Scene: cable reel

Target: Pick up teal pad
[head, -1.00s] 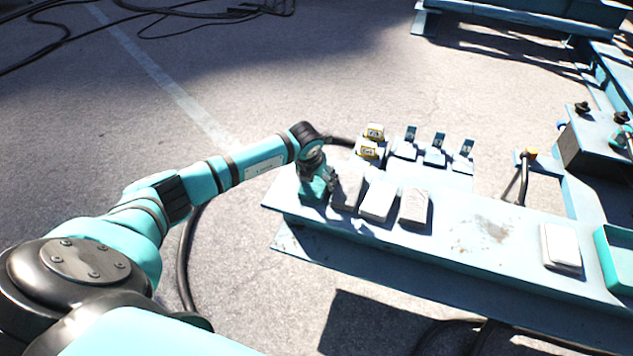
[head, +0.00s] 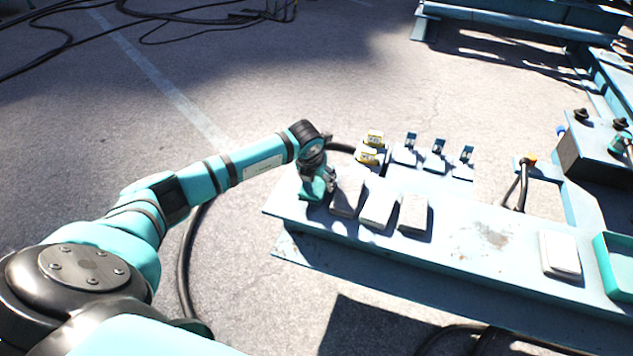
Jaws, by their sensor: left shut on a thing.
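The teal pad (head: 312,190) is at the left end of the pale blue steel beam (head: 460,238), left of a row of white pads. My left gripper (head: 315,176) points down over the teal pad and is shut on it. The gripper and wrist cover much of the pad's top, and I cannot tell whether the pad still touches the beam. My right gripper does not show.
White pads (head: 379,208) stand in a row close to the right of the gripper. Farther right are a lone white pad (head: 560,254) and a teal tray (head: 611,238). The beam between is bare.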

